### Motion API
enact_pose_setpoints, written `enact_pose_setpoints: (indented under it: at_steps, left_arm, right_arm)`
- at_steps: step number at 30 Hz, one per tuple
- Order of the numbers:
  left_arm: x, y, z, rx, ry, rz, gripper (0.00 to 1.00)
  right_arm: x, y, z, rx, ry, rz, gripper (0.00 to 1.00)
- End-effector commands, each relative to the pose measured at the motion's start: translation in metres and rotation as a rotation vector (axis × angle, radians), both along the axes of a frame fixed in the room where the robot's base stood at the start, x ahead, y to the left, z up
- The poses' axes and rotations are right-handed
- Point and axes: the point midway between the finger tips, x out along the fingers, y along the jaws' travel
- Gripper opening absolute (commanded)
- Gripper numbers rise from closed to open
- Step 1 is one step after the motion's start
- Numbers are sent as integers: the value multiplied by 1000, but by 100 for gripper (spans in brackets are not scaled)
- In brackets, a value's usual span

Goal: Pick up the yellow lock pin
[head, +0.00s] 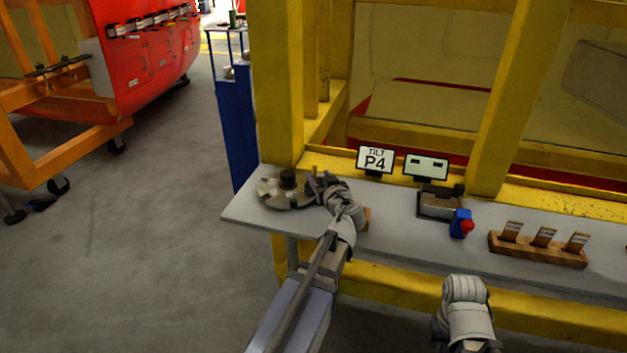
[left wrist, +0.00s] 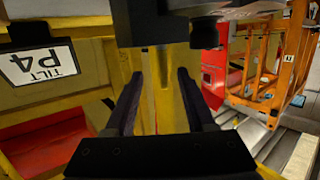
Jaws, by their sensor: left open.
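My left gripper (head: 316,182) is open over the left end of the grey shelf, just right of a round metal disc (head: 270,194) with a dark knob (head: 288,178). In the left wrist view its two dark fingers (left wrist: 160,74) stand apart, with yellow surface behind the gap. I cannot pick out the yellow lock pin for certain in either view; the gripper and the yellow frame may hide it. A dark block with a short round knob (left wrist: 204,34) is at the top of the left wrist view, beyond the fingers.
The shelf (head: 395,232) runs along a yellow frame (head: 276,80). A sign reading TILT P4 (head: 375,160), a second small screen (head: 426,167), a blue device with a red knob (head: 461,224) and a wooden card block (head: 538,249) stand on it. Open floor lies left.

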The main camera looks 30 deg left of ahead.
Motion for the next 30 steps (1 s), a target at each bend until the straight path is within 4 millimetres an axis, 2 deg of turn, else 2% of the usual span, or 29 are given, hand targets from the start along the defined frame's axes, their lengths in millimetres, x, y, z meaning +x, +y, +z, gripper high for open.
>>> enact_pose_setpoints:
  at_steps: [4,11,21,29,30]
  left_arm:
    - [13,13,-4,0,0,2,55]
    - [16,18,-5,0,0,1,55]
    - [44,51,-16,-1,-1,1,55]
    - [45,54,-15,0,0,0,55]
    - [45,54,-16,0,0,0,51]
  right_arm:
    - [0,0,-5,0,0,0,0]
    - [0,0,-6,0,0,0,0]
    - [0,0,-16,0,0,0,0]
    - [0,0,-16,0,0,0,0]
    - [0,0,-16,0,0,0,0]
